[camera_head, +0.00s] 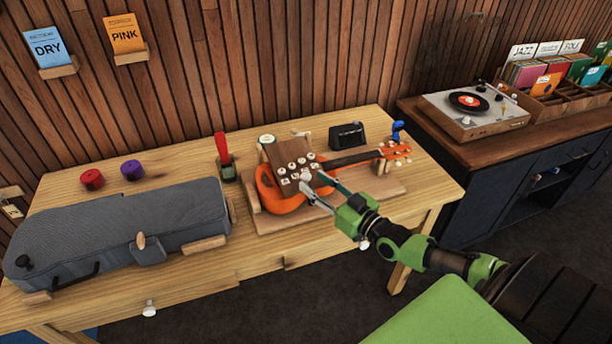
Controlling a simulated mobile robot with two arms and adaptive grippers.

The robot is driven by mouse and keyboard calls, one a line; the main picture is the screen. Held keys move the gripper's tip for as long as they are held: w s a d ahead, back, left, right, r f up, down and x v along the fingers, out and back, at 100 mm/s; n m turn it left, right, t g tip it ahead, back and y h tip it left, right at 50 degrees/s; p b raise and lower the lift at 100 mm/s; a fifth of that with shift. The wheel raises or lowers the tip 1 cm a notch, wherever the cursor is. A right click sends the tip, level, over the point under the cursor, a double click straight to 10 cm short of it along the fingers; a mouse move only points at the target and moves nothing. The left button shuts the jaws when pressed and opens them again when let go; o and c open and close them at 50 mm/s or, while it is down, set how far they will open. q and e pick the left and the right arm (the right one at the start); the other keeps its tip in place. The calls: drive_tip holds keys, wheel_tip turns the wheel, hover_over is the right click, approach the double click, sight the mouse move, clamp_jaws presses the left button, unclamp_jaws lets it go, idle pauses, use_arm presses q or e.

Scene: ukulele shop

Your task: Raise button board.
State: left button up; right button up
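The button board (284,160) is a dark brown panel with several white buttons or pegs, mostly along its lower part. It lies over the body of an orange ukulele (281,199), covering much of it. The ukulele rests on a wooden base (371,197), neck to the right. My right gripper (311,182) reaches in from the lower right, with its two fingers apart at the board's lower right edge. Whether they touch the board is unclear. My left gripper is not in view.
A grey instrument case (120,229) lies at the left of the table. A red-handled tool (222,150), red (92,179) and purple (132,170) rolls, and a black box (347,136) stand behind. A record player (474,108) sits on the right cabinet.

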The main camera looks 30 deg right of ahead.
sight(310, 179)
drive_tip(key=shift+w+a, duration=0.2)
drive_tip(key=shift+w, duration=0.9)
drive_tip(key=shift+w+a, duration=0.15)
drive_tip(key=shift+w, duration=0.9)
clamp_jaws()
